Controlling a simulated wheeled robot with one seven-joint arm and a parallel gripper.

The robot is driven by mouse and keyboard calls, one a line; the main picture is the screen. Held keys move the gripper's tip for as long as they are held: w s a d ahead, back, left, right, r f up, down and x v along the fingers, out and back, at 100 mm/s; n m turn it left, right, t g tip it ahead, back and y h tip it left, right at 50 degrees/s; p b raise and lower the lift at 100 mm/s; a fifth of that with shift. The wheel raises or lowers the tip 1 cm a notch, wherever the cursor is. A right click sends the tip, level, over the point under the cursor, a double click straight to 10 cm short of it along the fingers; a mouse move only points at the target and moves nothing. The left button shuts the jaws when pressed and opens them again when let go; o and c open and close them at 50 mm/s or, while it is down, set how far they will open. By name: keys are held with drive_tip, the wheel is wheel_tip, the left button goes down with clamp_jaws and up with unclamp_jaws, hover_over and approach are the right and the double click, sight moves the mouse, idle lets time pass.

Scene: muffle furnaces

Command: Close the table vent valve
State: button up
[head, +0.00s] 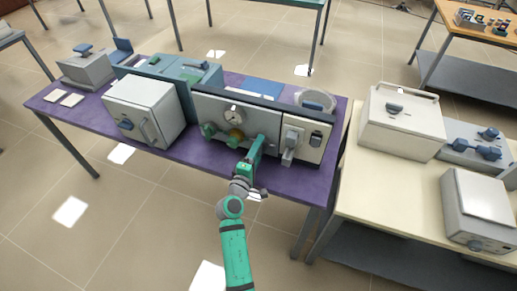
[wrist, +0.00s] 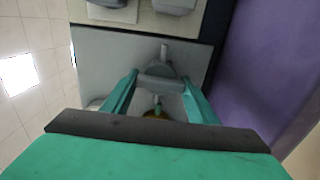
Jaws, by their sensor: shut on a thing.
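A grey panel (head: 215,105) with a round gauge (head: 233,113) stands upright on the purple table (head: 205,155). Green knobs (head: 208,130) and a brass-coloured round fitting (head: 235,134) sit low on its front. My gripper (head: 256,143) is at the panel's lower right, right of the brass fitting. In the wrist view, my gripper (wrist: 160,88) has its green fingers on both sides of a grey valve handle (wrist: 160,71) with a short stem, and is shut on it. The brass fitting shows partly (wrist: 155,114) behind the gripper body. In the head view my gripper hides the handle.
A pale panel with a grey lever (head: 290,143) stands just right of my gripper. A white furnace (head: 145,108) stands left on the same table. A cream table (head: 360,190) with more equipment is at the right. Floor in front is clear.

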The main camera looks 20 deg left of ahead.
drive_tip(key=shift+a, duration=0.1)
idle(0.4)
drive_tip(key=o, duration=1)
drive_tip(key=shift+o, duration=0.2)
drive_tip(key=s, duration=1)
drive_tip(key=shift+s+a, duration=0.25)
drive_tip(key=shift+s, duration=0.15)
